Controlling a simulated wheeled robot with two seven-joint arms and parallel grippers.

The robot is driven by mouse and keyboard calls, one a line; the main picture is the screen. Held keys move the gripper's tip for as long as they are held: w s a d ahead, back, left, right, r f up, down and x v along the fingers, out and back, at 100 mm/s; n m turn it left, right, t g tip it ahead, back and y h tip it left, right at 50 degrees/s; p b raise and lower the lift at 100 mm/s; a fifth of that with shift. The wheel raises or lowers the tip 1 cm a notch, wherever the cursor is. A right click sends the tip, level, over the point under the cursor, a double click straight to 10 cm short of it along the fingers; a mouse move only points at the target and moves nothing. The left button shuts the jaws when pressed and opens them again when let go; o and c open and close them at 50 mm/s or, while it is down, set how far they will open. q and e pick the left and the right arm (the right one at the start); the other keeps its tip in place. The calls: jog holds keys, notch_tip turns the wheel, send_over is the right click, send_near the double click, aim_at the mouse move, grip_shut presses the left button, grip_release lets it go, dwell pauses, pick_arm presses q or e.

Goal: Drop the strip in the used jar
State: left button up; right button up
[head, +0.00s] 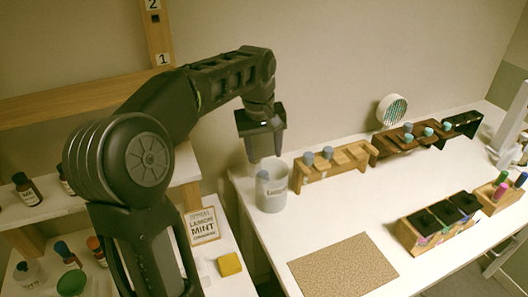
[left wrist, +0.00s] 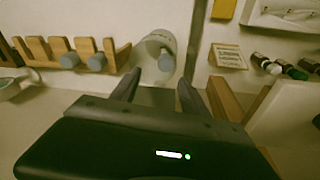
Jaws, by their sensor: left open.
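The used jar (head: 271,196) is a pale grey cup with a label, upright near the left end of the white table; the left wrist view shows it too (left wrist: 156,40). A blue-grey cap (head: 263,175) shows at the jar's mouth, and in the left wrist view (left wrist: 166,61). It looks like the strip's end, matching the caps in the rack; the rest of the strip is hidden. My left gripper (head: 265,155) is open just above the jar, its fingers apart and nothing visibly held between them. My right gripper is not in view.
A wooden rack (head: 345,168) with two blue-grey caps stands right of the jar, a darker rack (head: 400,148) beyond it. A speckled mat (head: 343,266) and dark-lidded box (head: 435,228) lie nearer. A lemon mint card (head: 202,227) and bottles are on the left shelves.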

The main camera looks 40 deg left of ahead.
pick_arm(q)
notch_tip(320, 180, up, 7)
jog(key=s, duration=0.1)
jog(key=shift+s+d+p, duration=0.15)
jog(key=shift+p, duration=0.2)
dwell(0.9)
